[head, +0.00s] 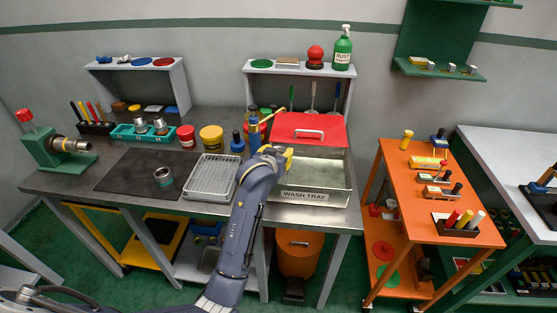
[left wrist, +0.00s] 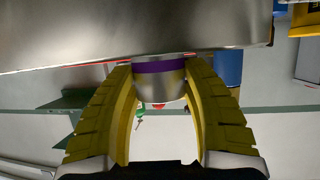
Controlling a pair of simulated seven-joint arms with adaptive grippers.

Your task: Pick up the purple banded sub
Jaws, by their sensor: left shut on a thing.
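The purple banded sub (left wrist: 160,80) is a silver cylinder with a purple band. It sits between the yellow fingers of my left gripper (left wrist: 160,72) in the left wrist view, which is shut on it. In the head view, my left gripper (head: 282,152) is at the back left corner of the wash tray (head: 318,198), in front of the red lid (head: 290,125). The sub cannot be made out there. A broad metal surface (left wrist: 120,35) fills the top of the left wrist view, close to the sub. My right gripper is out of view.
Blue bottles (head: 238,142) stand left of my gripper, behind a wire drain rack (head: 210,178). A teal-banded sub (head: 164,177) stands on the dark mat (head: 125,172). A teal rack (head: 125,133) holds other metal subs. An orange cart (head: 400,185) stands to the right.

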